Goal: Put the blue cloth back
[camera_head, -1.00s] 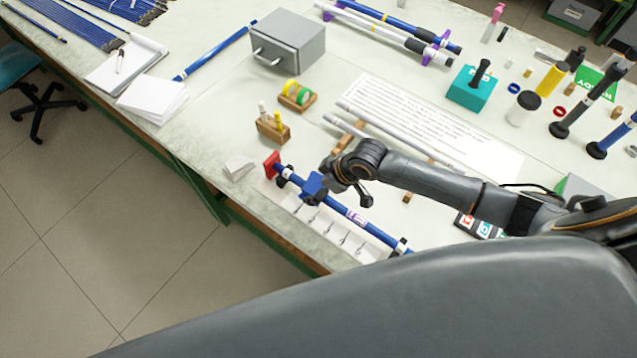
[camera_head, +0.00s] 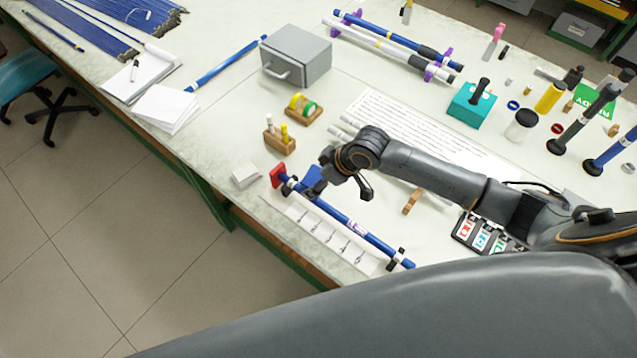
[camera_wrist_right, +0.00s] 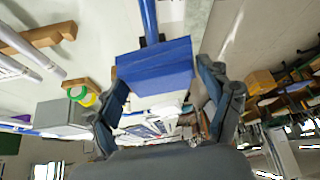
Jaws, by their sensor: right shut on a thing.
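The blue cloth (camera_head: 312,177) shows in the head view as a small blue patch beside my right gripper (camera_head: 317,187), close to the blue rod (camera_head: 345,219). In the right wrist view the cloth (camera_wrist_right: 155,68) is a folded blue block between the two fingers, and the gripper is shut on it. The rod runs behind the cloth there. In the head view the gripper partly hides the cloth, and I cannot tell whether the cloth touches the rod. My left gripper is not in view.
The rod lies along the table's front edge, with a red block (camera_head: 277,175) at its far end and a white sheet with hooks (camera_head: 325,232) beside it. A white wedge (camera_head: 246,175), a wooden holder (camera_head: 279,142), a grey drawer box (camera_head: 297,56) and a teal block (camera_head: 471,104) stand nearby.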

